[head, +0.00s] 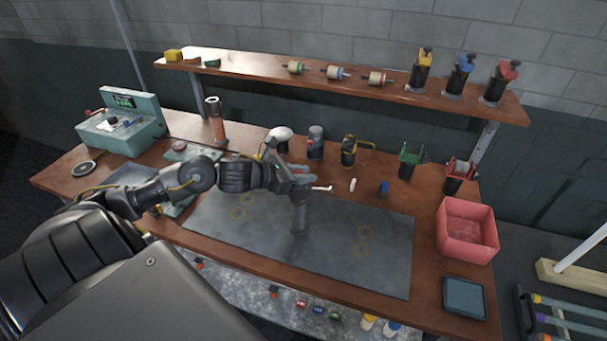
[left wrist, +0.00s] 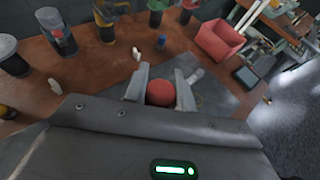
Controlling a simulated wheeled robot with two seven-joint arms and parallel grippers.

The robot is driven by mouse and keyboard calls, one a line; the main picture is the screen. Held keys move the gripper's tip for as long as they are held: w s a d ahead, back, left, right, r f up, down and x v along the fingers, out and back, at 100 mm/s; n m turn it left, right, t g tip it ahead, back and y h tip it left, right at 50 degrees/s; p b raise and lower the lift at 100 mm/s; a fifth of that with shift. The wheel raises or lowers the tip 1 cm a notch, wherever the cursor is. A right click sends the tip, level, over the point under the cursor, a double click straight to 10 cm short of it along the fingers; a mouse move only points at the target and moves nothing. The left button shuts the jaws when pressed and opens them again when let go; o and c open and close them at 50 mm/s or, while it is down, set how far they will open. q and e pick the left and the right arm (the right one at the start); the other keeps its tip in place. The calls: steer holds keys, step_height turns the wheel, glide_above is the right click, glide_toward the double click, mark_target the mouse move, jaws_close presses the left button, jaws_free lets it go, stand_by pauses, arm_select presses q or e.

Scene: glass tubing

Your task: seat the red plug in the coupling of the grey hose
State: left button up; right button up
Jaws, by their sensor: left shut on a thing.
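My left gripper (head: 306,184) is over the grey mat, near its back edge. In the left wrist view its two pale fingers (left wrist: 160,86) are shut on a red, rounded thing, which I take to be the red plug (left wrist: 160,94). In the head view that red thing is hidden by the gripper. A grey upright cylindrical shape (head: 299,217) shows just below the gripper over the mat; I cannot tell whether it is the hose's coupling. No hose is clearly visible. My right gripper is not in view.
The grey mat (head: 375,272) has yellow ring marks and free room. A pink-red bin (head: 466,232) and a dark blue tray (head: 464,297) stand at the right. Several holders and containers line the back, including a black one with yellow (head: 348,152). A shelf (head: 340,82) runs above.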

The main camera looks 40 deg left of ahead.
arm_select(q)
steer(key=shift+w+f, duration=0.1)
steer(key=shift+f, duration=0.15)
steer(key=o, duration=1)
steer(key=shift+r, duration=0.1)
steer(key=shift+r, duration=0.15)
steer(key=b+v, duration=0.1)
steer(key=v, duration=1.1)
steer(key=shift+r, duration=0.1)
